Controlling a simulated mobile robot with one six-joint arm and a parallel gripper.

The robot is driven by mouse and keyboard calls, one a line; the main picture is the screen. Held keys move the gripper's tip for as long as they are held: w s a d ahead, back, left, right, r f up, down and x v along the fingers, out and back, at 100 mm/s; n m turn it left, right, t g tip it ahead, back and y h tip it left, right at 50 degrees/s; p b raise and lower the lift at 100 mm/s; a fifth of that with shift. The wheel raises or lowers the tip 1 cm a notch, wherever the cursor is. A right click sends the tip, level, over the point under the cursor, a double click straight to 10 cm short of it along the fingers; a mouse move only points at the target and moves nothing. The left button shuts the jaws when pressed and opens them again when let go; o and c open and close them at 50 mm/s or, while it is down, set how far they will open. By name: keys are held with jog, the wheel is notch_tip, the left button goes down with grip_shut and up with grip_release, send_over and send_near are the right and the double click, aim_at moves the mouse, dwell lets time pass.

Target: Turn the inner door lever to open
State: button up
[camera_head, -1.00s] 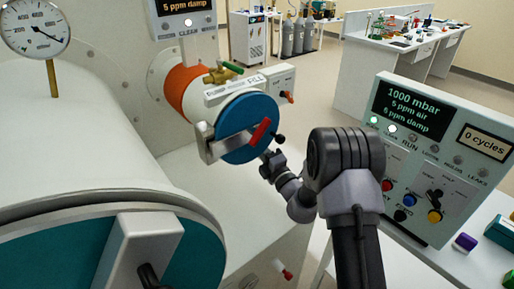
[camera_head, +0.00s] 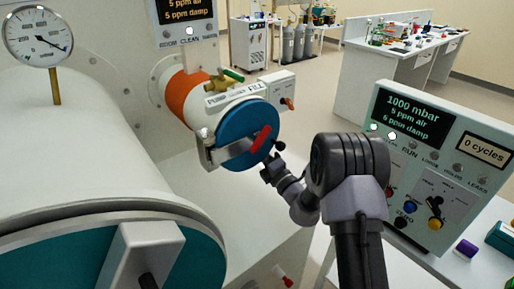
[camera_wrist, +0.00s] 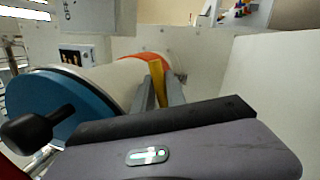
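A black knob stands out from the blue door in the wrist view (camera_wrist: 38,128). A yellow bar (camera_wrist: 159,84), which may be the inner door lever, stands by the chamber's orange collar (camera_wrist: 147,57). My gripper (camera_wrist: 163,92) has one grey finger on each side of this bar. I cannot tell whether the fingers press on it. In the head view, the fingertips are hidden beyond the blue door.
A green-handled valve (camera_head: 232,74) and a fill box (camera_head: 270,91) sit at the chamber. The large chamber with a teal door (camera_head: 60,255) fills the left. A control panel (camera_head: 437,160) stands right of my arm. Floor (camera_head: 330,95) is open behind.

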jog(key=o, duration=0.4)
jog(key=shift+c, duration=0.2)
